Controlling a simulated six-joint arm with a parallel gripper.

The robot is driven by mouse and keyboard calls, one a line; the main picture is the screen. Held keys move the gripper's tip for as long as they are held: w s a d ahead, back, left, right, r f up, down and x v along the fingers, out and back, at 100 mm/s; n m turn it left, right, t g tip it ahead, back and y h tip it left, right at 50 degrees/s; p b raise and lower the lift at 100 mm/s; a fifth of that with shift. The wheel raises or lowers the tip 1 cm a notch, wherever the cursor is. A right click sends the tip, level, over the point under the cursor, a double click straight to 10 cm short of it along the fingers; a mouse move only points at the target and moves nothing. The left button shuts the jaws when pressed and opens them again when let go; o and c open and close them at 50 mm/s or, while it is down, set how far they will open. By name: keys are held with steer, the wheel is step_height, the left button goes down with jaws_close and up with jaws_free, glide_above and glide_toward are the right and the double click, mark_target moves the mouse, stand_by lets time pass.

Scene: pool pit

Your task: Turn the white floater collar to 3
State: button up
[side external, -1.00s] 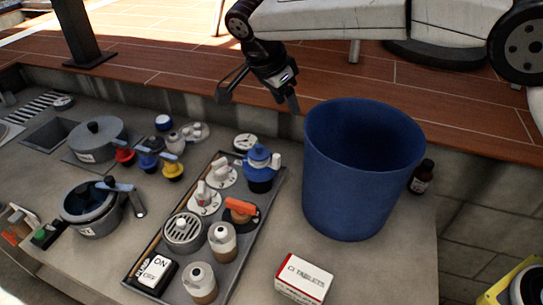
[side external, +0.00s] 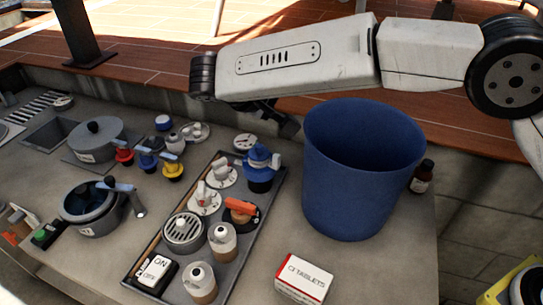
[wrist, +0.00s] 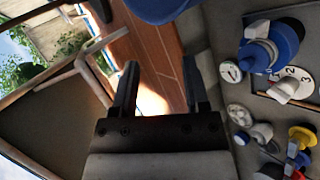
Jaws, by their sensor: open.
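Two white knobs on numbered white dials stand in the tray, one farther back (side external: 221,172) and one nearer (side external: 204,197); I cannot tell for sure which is the floater collar. A white knob on a dial showing a 3 also appears at the right of the wrist view (wrist: 284,91). My gripper (wrist: 160,63) is open and empty in the wrist view, well left of that dial. In the side view the gripper is mostly hidden behind my arm, above the back edge of the counter.
A tall blue bucket (side external: 351,190) stands right of the tray (side external: 247,241). A blue-capped valve (side external: 260,172) is beside the back dial. An orange-handled valve (side external: 240,210), a round strainer (side external: 182,232) and white-topped bottles (side external: 222,238) crowd the tray. A tablet box (side external: 302,278) lies in front.

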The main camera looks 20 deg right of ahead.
mark_target(274, 158)
steer(key=s+a+r+n+t+h, duration=0.1)
steer(key=a+r+n+t+h, duration=0.15)
steer(key=n, duration=0.85)
steer(key=s+a+r+n+t+h, duration=0.15)
steer(key=a+n+t, duration=0.25)
steer(key=n, duration=0.7)
step_height(274, 158, down, 19)
steer(key=shift+w+f+m, duration=0.15)
steer(key=shift+w+m, duration=0.15)
steer(key=shift+w, duration=0.1)
steer(key=shift+x, duration=3.95)
